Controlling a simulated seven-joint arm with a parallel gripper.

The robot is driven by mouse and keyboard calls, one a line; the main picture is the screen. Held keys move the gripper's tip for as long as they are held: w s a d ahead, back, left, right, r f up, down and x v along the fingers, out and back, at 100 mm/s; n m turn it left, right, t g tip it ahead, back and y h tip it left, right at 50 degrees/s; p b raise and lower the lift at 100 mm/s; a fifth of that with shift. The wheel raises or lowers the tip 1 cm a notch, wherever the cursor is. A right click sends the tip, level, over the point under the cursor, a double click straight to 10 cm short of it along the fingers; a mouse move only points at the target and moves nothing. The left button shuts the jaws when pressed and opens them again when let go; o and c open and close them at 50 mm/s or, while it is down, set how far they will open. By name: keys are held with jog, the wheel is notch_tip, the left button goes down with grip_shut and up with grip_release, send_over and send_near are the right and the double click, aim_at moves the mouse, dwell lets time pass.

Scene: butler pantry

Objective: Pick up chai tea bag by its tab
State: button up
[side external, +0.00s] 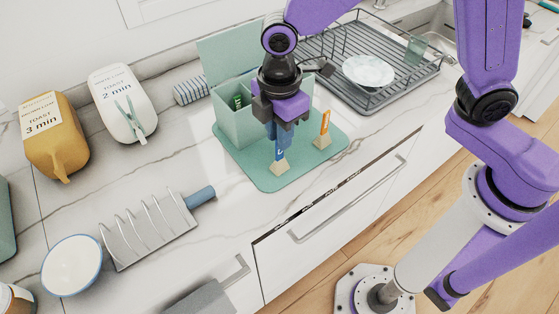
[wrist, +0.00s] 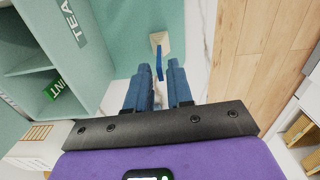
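Two tea bags with upright tabs stand on the green mat (side external: 262,178). One has a blue tab (side external: 280,154) above a pale bag (side external: 279,169); the other has an orange tab (side external: 325,122) above a pale bag (side external: 322,141). I cannot read which is chai. My gripper (side external: 279,143) points down just above the blue tab, left of the orange one. In the wrist view my gripper (wrist: 158,68) is open, with the blue tab (wrist: 160,66) showing in the gap between its fingers. I cannot tell whether it touches. The orange-tab bag does not show there.
An open green tea box (side external: 236,122) stands behind the gripper, with a green mint packet (wrist: 58,87) inside. A dish rack (side external: 372,98) with a plate is at the back right. A toast rack (side external: 145,232) and bowl (side external: 72,265) are at the left. The mat's front is clear.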

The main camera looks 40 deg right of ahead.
jog(key=shift+c, duration=0.3)
grip_shut()
jog(key=shift+r, duration=3)
jog(key=shift+r, duration=2.5)
jog(key=shift+w, duration=0.1)
